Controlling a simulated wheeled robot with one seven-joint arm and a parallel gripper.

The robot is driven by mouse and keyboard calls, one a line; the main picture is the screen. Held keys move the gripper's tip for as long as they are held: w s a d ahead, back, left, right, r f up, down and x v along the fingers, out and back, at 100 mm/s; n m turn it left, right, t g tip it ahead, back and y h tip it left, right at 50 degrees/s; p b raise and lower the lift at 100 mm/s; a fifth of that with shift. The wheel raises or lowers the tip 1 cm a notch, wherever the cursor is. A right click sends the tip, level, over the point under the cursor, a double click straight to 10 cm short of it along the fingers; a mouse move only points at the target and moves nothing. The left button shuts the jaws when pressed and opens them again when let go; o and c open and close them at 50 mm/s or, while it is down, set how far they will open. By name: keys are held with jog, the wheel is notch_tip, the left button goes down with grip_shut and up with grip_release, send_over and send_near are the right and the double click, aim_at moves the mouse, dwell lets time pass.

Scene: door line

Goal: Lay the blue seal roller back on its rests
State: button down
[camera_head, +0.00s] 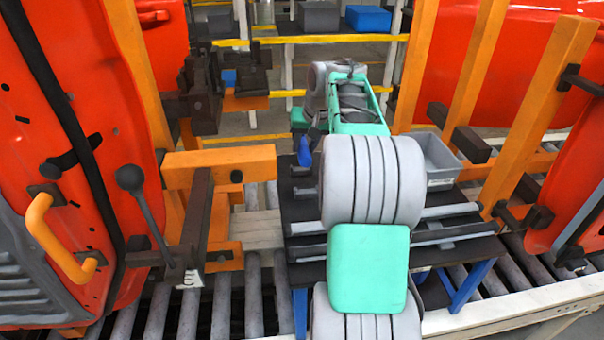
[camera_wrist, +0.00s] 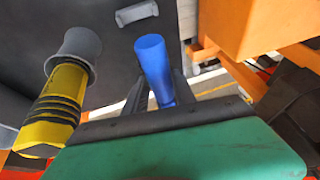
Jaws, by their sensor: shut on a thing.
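The blue seal roller (camera_wrist: 152,60) is a smooth blue cylinder in the wrist view. My gripper (camera_wrist: 160,80) is shut on it, with a dark finger on each side, and the roller sticks out past the fingertips. A blue piece (camera_head: 304,151) beside my arm in the head view looks like the same roller. A small pale grey bracket (camera_wrist: 137,12) on the dark surface beyond may be one of the rests; I cannot tell. My arm hides most of the gripper in the head view.
A yellow and black cylinder with a grey flange (camera_wrist: 65,90) stands left of the roller. A dark table (camera_head: 300,222) carries a grey bin (camera_head: 437,160) on its right. Orange posts (camera_head: 550,100) and red door panels (camera_head: 85,110) flank the roller conveyor (camera_head: 187,310).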

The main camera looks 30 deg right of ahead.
notch_tip(320, 180, down, 8)
jog(key=shift+s+f+p, duration=0.1)
jog(key=shift+f+p, duration=0.15)
jog(key=shift+p, duration=0.45)
jog(key=c, duration=1)
grip_release()
jog(key=shift+f, duration=0.15)
jog(key=b+v, duration=0.2)
jog(key=v, duration=0.5)
jog(key=shift+s+a+r, duration=0.15)
jog(key=shift+s+r, duration=0.15)
jog(key=shift+f, duration=0.1)
